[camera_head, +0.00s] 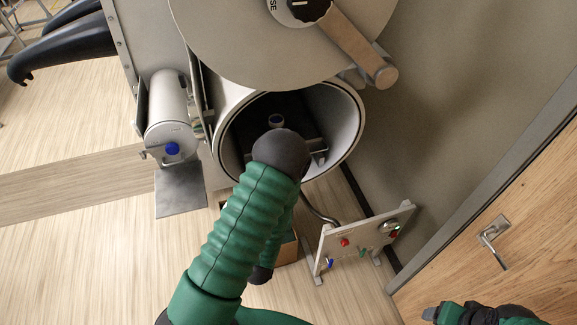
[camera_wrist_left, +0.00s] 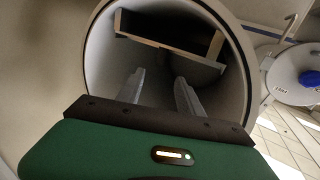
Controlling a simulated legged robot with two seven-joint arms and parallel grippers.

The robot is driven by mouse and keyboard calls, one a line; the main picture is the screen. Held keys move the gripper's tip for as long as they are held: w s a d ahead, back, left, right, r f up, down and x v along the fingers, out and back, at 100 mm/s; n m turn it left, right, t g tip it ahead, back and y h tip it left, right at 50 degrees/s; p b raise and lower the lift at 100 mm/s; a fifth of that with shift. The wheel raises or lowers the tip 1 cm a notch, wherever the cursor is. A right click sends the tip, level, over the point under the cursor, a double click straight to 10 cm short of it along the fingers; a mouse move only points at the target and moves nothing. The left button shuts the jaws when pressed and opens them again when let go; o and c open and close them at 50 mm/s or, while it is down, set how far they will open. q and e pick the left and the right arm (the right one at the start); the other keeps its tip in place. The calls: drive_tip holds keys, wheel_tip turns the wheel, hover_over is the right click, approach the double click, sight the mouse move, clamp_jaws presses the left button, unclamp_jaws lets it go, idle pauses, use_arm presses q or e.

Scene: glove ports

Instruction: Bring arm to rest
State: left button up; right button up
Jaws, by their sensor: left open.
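My left arm (camera_head: 238,225), in a green ribbed sleeve, reaches up to the open mouth of a round metal chamber (camera_head: 347,100). Its dark joint covers part of the opening, and I cannot make out the left gripper clearly in the head view. In the left wrist view my left gripper (camera_wrist_left: 160,92) is open and empty, its two grey fingers apart and pointing into the round opening (camera_wrist_left: 240,75). A tray or shelf with a pale edge (camera_wrist_left: 165,45) lies deeper inside, beyond the fingertips. My right gripper (camera_head: 432,313) is at the bottom right edge, partly cut off; its jaws are unclear.
A large round door (camera_head: 240,40) with a handle (camera_head: 365,60) hangs open above the chamber. A smaller cylinder (camera_head: 168,105) with a blue knob is at left. A control panel (camera_head: 360,240) stands below right, near a wooden door (camera_head: 510,240). Floor at left is clear.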

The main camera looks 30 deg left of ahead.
use_arm(q)
drive_tip(key=w+d+f+m+g+h+b, duration=0.1)
drive_tip(key=w+d+f+g+h+b, duration=0.1)
drive_tip(key=d+f+g+h+b, duration=0.45)
drive_tip(key=s+d+m+g, duration=0.3)
drive_tip(key=s+d+g, duration=0.2)
drive_tip(key=s, duration=0.8)
drive_tip(key=shift+s+f+m+g+b, duration=0.3)
drive_tip(key=shift+f+g+b, duration=0.1)
drive_tip(key=shift+g, duration=0.85)
